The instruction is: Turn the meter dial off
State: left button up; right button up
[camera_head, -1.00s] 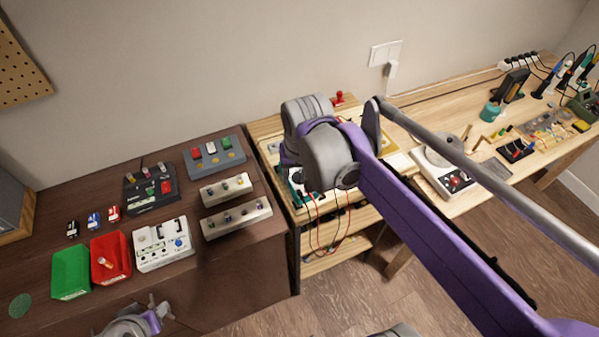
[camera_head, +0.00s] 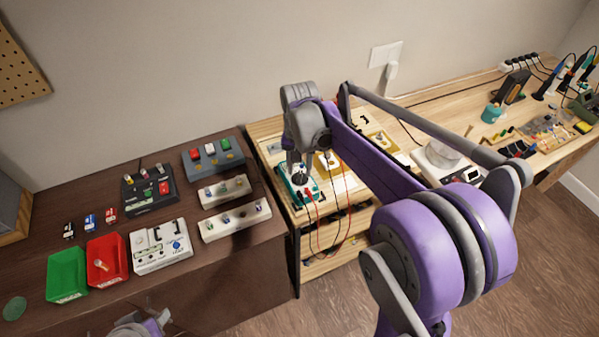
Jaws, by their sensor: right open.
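The meter (camera_head: 286,190) is a teal-edged box with a light face on the light wooden bench, with red and dark leads hanging from its front. My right gripper (camera_head: 299,171) points down right over the meter. It is open, and its fingers are close to the meter's face. Whether they touch the dial cannot be told, because the gripper hides the dial. My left gripper (camera_head: 148,325) is at the bottom edge, low in front of the dark table. It is partly cut off, so its jaws are unclear.
Yellow-framed items (camera_head: 381,141) lie right of the meter, under my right arm. The dark table (camera_head: 110,295) at left holds pedals, a green bin (camera_head: 67,274) and a red bin (camera_head: 107,258). A white scale-like device (camera_head: 470,174) stands on the right bench.

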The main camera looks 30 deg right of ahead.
aim_at(300, 177)
jog(key=shift+f, duration=1.1)
grip_shut()
